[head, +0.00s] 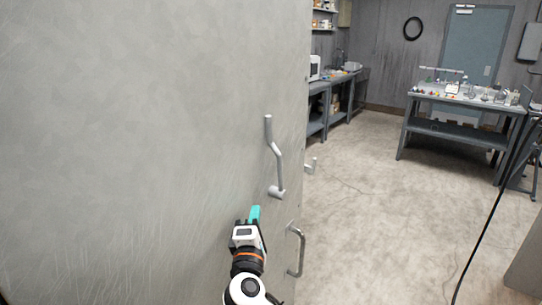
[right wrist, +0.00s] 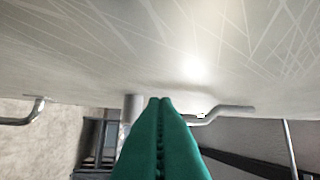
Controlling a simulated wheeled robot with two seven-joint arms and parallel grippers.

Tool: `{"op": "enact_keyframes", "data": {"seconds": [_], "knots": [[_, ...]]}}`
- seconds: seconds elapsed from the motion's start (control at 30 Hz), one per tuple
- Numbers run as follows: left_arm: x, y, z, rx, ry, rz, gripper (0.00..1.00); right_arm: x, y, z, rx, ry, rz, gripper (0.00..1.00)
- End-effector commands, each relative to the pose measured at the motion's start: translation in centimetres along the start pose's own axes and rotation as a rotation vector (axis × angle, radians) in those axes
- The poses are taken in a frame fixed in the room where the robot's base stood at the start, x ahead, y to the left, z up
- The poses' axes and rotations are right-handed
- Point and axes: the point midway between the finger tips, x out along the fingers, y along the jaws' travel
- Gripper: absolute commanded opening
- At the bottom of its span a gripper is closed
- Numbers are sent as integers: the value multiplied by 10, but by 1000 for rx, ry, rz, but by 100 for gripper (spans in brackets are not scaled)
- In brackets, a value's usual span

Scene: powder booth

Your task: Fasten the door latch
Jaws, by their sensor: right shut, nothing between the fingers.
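The grey door (head: 150,130) fills the left of the head view. Its latch is a bent metal lever (head: 274,150), pointing upward from a round pivot (head: 277,192) near the door's edge. A small metal catch (head: 311,165) sticks out just right of the edge. My right gripper (head: 254,213) is shut and empty, below and left of the pivot. In the right wrist view the green fingertips (right wrist: 160,102) are together near the door face, beside a metal post (right wrist: 132,107); the bent lever (right wrist: 228,110) extends right. Contact cannot be told. My left gripper is not in view.
A D-shaped pull handle (head: 299,250) is below the latch. The concrete floor (head: 370,230) to the right is mostly clear, with a dark cable (head: 490,215) at far right. A workbench (head: 455,100) with small items stands farther back.

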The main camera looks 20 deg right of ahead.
Motion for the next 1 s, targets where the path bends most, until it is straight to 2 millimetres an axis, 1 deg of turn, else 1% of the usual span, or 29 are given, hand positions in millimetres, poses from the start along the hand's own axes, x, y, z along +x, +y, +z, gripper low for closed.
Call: {"op": "enact_keyframes", "data": {"seconds": [0.03, 0.1, 0.2, 0.27, 0.37, 0.6, 0.73, 0.87, 1.0], "knots": [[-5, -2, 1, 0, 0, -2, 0, 2, -31, -7, -5, 28, -50, 0], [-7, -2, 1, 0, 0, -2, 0, 2, -56, -15, -17, 63, -97, 0], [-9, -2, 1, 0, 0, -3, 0, 1, -77, -22, -25, 90, -135, 0], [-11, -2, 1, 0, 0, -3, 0, 4, -81, -23, -28, 96, -142, 0], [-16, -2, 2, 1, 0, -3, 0, 15, -84, -24, -31, 97, -143, 0], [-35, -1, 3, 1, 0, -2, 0, 58, -90, -28, -30, 96, -140, 0], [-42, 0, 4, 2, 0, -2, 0, 79, -93, -30, -30, 96, -140, 0], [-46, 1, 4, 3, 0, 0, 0, 93, -93, -31, -29, 95, -140, 0], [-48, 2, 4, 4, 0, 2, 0, 98, -92, -32, -27, 94, -139, 0]]}}
